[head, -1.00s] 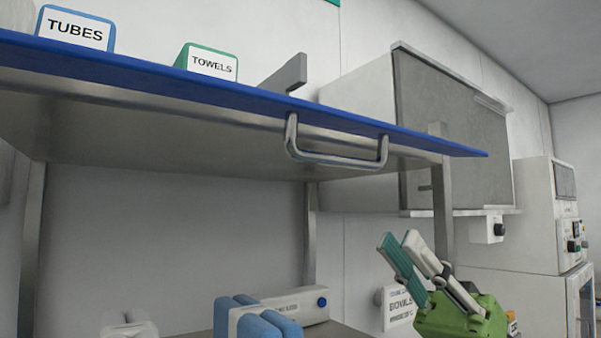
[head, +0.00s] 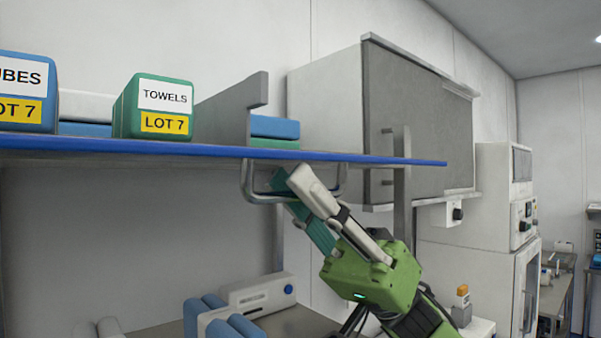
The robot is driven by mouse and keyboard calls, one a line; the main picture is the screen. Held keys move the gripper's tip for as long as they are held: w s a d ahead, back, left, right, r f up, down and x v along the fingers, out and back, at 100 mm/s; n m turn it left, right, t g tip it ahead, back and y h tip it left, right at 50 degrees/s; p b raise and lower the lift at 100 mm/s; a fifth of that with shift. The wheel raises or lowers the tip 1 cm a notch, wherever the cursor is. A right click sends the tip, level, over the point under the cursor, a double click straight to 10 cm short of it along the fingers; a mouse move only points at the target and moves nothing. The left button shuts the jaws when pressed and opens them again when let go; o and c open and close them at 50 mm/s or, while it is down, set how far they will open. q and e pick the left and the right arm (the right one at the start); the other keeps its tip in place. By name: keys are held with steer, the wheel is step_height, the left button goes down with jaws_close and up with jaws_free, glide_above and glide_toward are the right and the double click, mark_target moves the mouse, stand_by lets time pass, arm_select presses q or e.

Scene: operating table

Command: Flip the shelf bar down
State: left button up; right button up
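The shelf bar is a grey metal U-shaped handle (head: 261,197) at the blue front edge of the shelf (head: 210,152). Its loop shows below that edge in the head view. My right gripper (head: 289,180), with a green body, reaches up from the lower right. Its fingertips are at the bar, just under the shelf edge. One pale finger and one teal-faced finger show with a narrow gap between them. The fingers cover part of the bar, so I cannot tell whether they touch it. My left gripper is not in view.
A green TOWELS box (head: 155,107) and a blue TUBES box (head: 27,92) stand on the shelf, left of a grey divider (head: 222,108). A grey-fronted cabinet (head: 420,120) is behind right. Below, a white device (head: 258,294) sits on a lower surface.

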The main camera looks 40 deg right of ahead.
steer(key=shift+w+d, duration=0.1)
steer(key=shift+w, duration=0.05)
jaws_close()
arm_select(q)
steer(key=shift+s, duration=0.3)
arm_select(e)
steer(key=shift+g, duration=0.3)
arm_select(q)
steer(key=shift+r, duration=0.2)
arm_select(e)
steer(key=shift+n+g, duration=0.4)
steer(key=shift+n, duration=0.2)
